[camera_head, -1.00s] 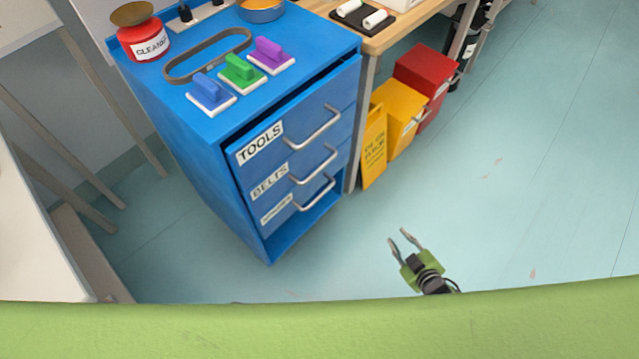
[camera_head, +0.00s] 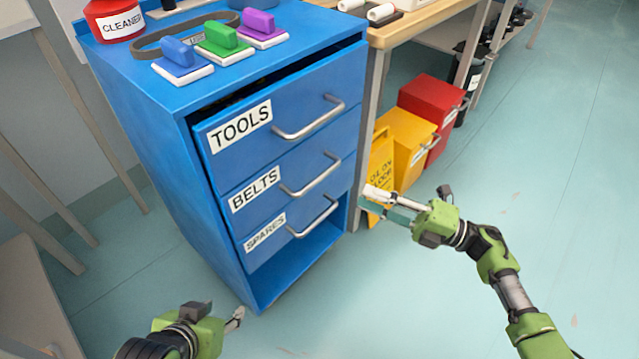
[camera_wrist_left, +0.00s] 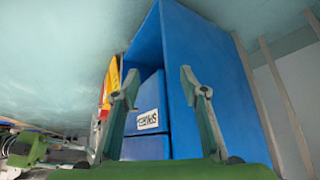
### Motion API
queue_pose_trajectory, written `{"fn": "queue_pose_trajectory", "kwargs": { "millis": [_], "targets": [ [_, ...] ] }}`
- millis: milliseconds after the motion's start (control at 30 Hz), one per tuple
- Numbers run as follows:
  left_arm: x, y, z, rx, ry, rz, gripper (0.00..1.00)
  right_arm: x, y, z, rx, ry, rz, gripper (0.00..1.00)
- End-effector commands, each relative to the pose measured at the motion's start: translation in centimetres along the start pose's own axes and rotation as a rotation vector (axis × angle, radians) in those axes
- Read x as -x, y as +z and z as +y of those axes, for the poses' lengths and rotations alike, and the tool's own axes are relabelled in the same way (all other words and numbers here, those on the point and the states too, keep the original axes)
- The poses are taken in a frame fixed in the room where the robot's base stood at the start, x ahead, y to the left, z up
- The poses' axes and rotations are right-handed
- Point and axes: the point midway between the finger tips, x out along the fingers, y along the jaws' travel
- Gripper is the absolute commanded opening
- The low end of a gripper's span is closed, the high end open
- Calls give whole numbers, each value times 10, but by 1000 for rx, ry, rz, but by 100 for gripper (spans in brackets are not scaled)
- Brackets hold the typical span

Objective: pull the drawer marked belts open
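The drawer marked BELTS (camera_head: 262,196) is the middle one of three in a blue cabinet (camera_head: 150,150). Its silver bar handle (camera_head: 314,178) is free. My right gripper (camera_head: 366,200) is to the right of that handle, apart from it, with its fingers parted and nothing between them. My left gripper (camera_head: 238,318) is low in front of the cabinet's bottom left part; one finger shows in the head view. In the left wrist view the left gripper (camera_wrist_left: 158,85) is open and empty, facing the cabinet (camera_wrist_left: 205,75) and a labelled drawer front (camera_wrist_left: 150,100).
The TOOLS drawer (camera_head: 225,145) is above and the SPARES drawer (camera_head: 258,247) below, each with a bar handle. A yellow bin (camera_head: 408,140), red bin (camera_head: 430,100) and yellow sign (camera_head: 381,165) stand right of the cabinet. The floor in front is clear.

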Motion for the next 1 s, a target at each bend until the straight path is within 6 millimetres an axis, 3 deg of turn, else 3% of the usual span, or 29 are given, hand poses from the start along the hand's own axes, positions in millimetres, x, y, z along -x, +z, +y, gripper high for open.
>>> {"fn": "queue_pose_trajectory", "kwargs": {
  "millis": [300, 500, 700, 1000],
  "targets": [
    [-2, -7, 1, -1, 2, 27, 40, -68, 0, 2, -2, 6, 0, 26],
    [-3, -15, 2, -2, 4, 64, 40, -103, 1, 1, -3, 4, -2, 26],
    [-3, -22, 3, -2, 5, 93, 40, -121, 1, 0, -3, 2, -4, 26],
    [-3, -25, 3, -2, 6, 104, 40, -124, 1, 0, -4, 1, -4, 26]
  ]
}}
